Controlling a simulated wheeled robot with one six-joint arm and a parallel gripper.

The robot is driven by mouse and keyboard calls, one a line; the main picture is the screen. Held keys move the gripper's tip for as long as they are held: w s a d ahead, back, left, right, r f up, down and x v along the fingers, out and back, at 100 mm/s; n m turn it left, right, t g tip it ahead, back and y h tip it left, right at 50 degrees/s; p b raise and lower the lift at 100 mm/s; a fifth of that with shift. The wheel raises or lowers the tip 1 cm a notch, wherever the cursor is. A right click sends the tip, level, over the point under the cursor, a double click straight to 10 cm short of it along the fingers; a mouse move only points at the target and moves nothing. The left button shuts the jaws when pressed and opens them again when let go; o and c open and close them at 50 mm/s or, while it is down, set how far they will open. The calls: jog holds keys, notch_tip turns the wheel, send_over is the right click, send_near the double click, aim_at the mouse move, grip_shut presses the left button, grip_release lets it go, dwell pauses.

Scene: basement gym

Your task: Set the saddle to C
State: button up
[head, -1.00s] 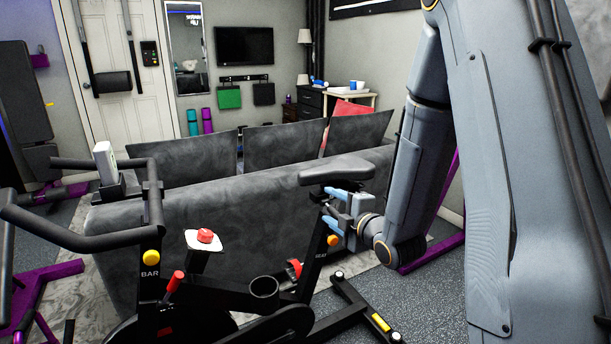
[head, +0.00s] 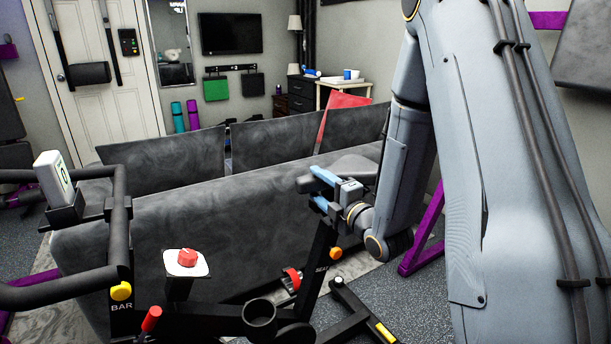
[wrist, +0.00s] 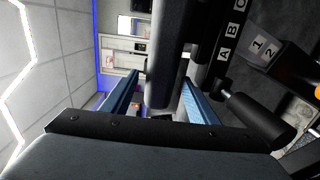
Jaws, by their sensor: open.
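The dark saddle (head: 355,167) is on the exercise bike, partly hidden behind my gripper (head: 317,190) in the head view. My gripper is open, with its blue fingers either side of the saddle's narrow front part. In the wrist view, a dark rounded bar, apparently the saddle nose (wrist: 164,70), lies between the fingers of my gripper (wrist: 161,82). I cannot tell whether they touch it. Right of it runs a dark strip with letters A, B and C (wrist: 238,5). No pointer position is clear. A black cylindrical handle (wrist: 258,118) sticks out below the letters.
The bike's handlebar (head: 118,215), red knob (head: 187,256) and yellow BAR knob (head: 121,291) are at left. A grey sofa (head: 200,225) stands close behind the bike.

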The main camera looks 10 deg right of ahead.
jog(key=x, duration=0.6)
jog(key=shift+w+a, duration=0.25)
